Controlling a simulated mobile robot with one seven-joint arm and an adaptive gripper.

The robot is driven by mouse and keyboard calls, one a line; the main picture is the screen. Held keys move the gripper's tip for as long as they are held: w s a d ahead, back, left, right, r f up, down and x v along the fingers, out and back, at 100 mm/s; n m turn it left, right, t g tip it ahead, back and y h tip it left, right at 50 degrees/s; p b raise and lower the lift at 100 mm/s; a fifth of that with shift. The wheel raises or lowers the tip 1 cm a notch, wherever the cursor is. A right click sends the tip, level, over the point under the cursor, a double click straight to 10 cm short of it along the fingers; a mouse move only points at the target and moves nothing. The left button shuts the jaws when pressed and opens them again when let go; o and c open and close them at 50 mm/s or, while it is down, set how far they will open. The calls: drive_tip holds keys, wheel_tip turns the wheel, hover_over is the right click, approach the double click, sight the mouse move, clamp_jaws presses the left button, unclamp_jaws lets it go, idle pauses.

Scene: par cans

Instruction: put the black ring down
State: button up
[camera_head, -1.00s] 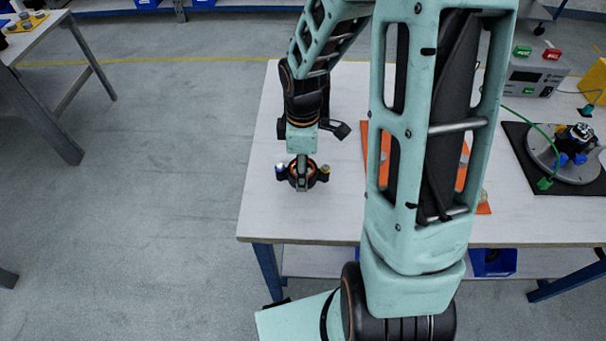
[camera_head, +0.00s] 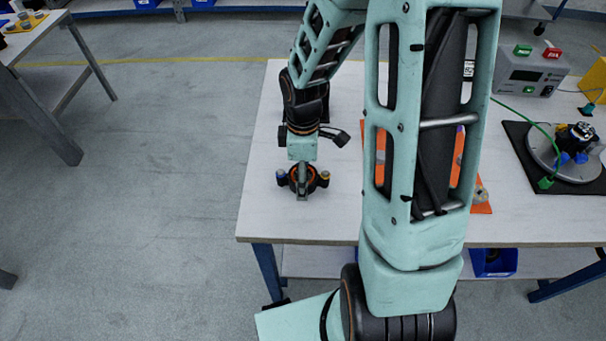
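The black ring (camera_head: 314,181) is near the left end of the white table, with an orange-brown inner edge and a small lug on each side. My gripper (camera_head: 303,191) points down at it, and a grey finger crosses the ring's middle. The gripper appears shut on the ring, as the two have moved together. The far finger is hidden. I cannot tell whether the ring touches the table top or hangs just above it.
The white table (camera_head: 262,205) is bare around the ring, with its left and front edges close. At right are a round fixture (camera_head: 570,165) on a black mat and a grey control box (camera_head: 530,75).

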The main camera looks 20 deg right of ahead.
wheel_tip(320, 180, up, 12)
drive_tip(key=p, duration=0.2)
drive_tip(key=shift+r, duration=0.2)
idle(0.4)
